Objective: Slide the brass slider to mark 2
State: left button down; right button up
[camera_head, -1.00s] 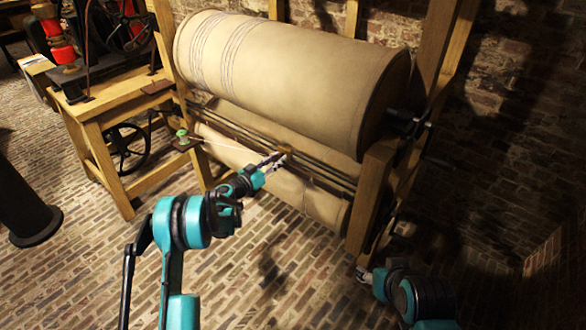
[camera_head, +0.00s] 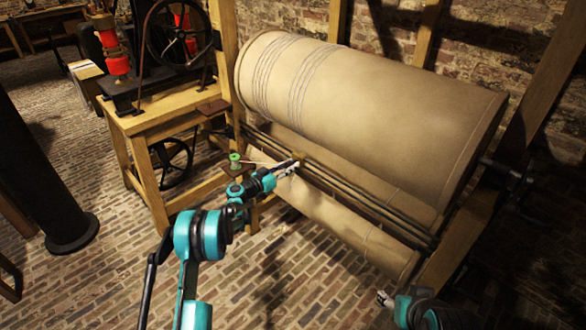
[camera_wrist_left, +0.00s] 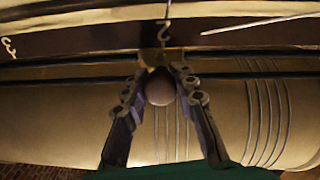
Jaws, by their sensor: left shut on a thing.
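The brass slider (camera_wrist_left: 156,57) sits on the dark rails, just below the white mark 2 (camera_wrist_left: 163,31) in the left wrist view and nearly in line with it, very slightly left. Its round brown knob (camera_wrist_left: 160,88) stands between the fingers of my left gripper (camera_wrist_left: 160,90), which is shut on it. Mark 3 (camera_wrist_left: 8,47) shows at the far left of that view. In the head view my left gripper (camera_head: 290,168) is at the rails, near their left end; the slider (camera_head: 299,160) is small there. My right gripper (camera_head: 385,298) is low at the right, its fingers too small to read.
A large beige drum (camera_head: 370,110) lies above the rails, with a lower roller (camera_head: 340,215) beneath. A green spool (camera_head: 235,160) stands left of my left gripper. A wooden bench (camera_head: 160,112) with a wheel stands at the left. The brick floor in front is clear.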

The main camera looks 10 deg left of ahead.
pick_arm(q)
jog(key=shift+w+a, duration=0.15)
jog(key=shift+a, duration=0.05)
jog(key=c, duration=1.2)
grip_release()
jog(key=v, duration=1.2)
